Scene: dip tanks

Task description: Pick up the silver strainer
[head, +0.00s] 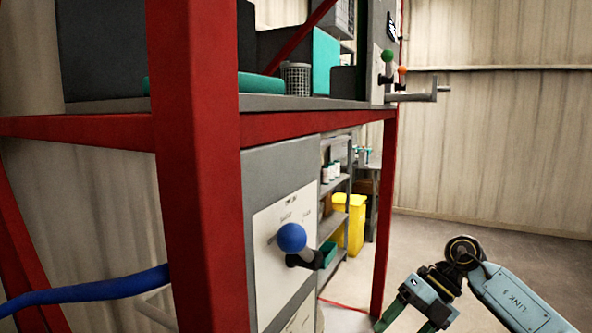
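A silver mesh cylinder that looks like the strainer (296,79) stands upright on the grey shelf top of the red frame, near its front edge. Its lower part and mesh side show. No gripper is near it. Part of my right arm shows at the lower right, well below and to the right of the strainer. My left gripper is not in view.
A thick red post (196,160) stands close in front, left of the strainer. A teal roll (262,86) lies beside the strainer. A blue-knobbed lever (291,238) sticks out below. A grey crank (420,97) projects at right. Open floor (440,228) lies at right.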

